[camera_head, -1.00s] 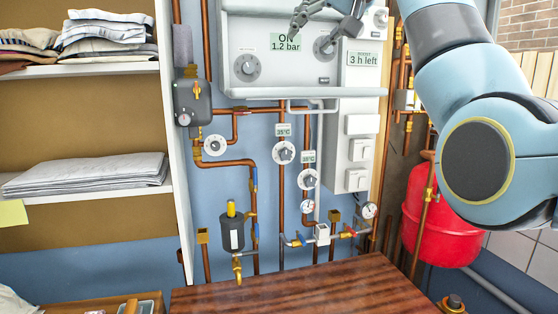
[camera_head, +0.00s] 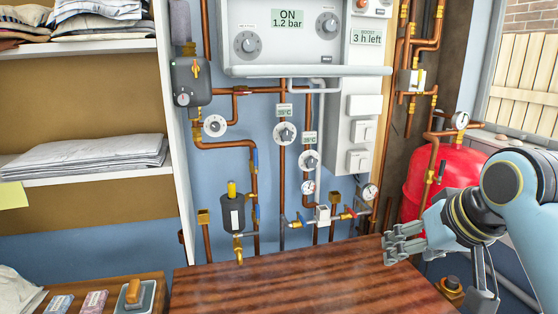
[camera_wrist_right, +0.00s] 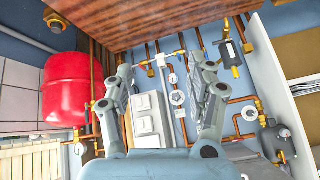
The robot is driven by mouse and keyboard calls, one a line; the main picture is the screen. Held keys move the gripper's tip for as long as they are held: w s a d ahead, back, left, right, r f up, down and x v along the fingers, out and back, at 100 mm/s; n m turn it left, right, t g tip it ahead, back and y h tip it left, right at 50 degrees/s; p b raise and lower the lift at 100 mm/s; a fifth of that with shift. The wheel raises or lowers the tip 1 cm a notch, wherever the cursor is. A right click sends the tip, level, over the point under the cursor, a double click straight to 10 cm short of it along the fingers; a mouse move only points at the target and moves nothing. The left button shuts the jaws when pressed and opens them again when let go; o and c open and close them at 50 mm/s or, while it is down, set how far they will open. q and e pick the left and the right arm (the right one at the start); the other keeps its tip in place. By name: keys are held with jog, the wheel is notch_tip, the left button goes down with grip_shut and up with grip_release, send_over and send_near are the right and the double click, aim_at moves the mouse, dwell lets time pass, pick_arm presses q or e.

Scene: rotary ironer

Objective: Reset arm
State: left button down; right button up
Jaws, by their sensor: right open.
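My right gripper (camera_head: 392,246) is at the right of the head view, low and just above the right end of the brown wooden worktop (camera_head: 290,285). Its fingers point left and hold nothing. In the right wrist view the two fingers of the gripper (camera_wrist_right: 166,82) are spread apart with nothing between them. My right arm comes in from the right edge of the head view. The boiler (camera_head: 290,40) on the blue wall reads "ON 1.2 bar", and the panel beside it reads "3 h left". My left gripper is out of view.
A red tank (camera_head: 455,178) stands behind my right arm, with copper pipes and gauges around it. Valves and dials line the blue wall behind the worktop. Shelves with folded linen (camera_head: 85,155) are at the left. The worktop surface is clear.

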jog(key=s+d+f+g+h, duration=0.1)
jog(key=s+d+f, duration=0.1)
jog(key=s, duration=0.6)
jog(key=s+d+f+n+g, duration=0.1)
jog(key=s+d+f, duration=0.15)
jog(key=s, duration=0.65)
jog(key=s+d+f+g+h, duration=0.1)
jog(key=s+f, duration=0.2)
jog(key=s, duration=0.5)
notch_tip(320, 180, down, 38)
jog(key=s+d+g+b, duration=0.2)
jog(key=d+b, duration=0.1)
jog(key=b, duration=1)
jog(key=s+f+b, duration=0.3)
jog(key=s+f, duration=0.3)
jog(key=f, duration=0.3)
jog(key=s+f+b, duration=0.4)
jog(key=s+f, duration=0.3)
jog(key=f, duration=0.3)
jog(key=s+f+g+b, duration=0.1)
jog(key=s+f+b, duration=0.3)
jog(key=f, duration=0.5)
jog(key=shift+s+d+f, duration=0.35)
jog(key=shift+s+f, duration=0.05)
jog(key=shift+s, duration=0.75)
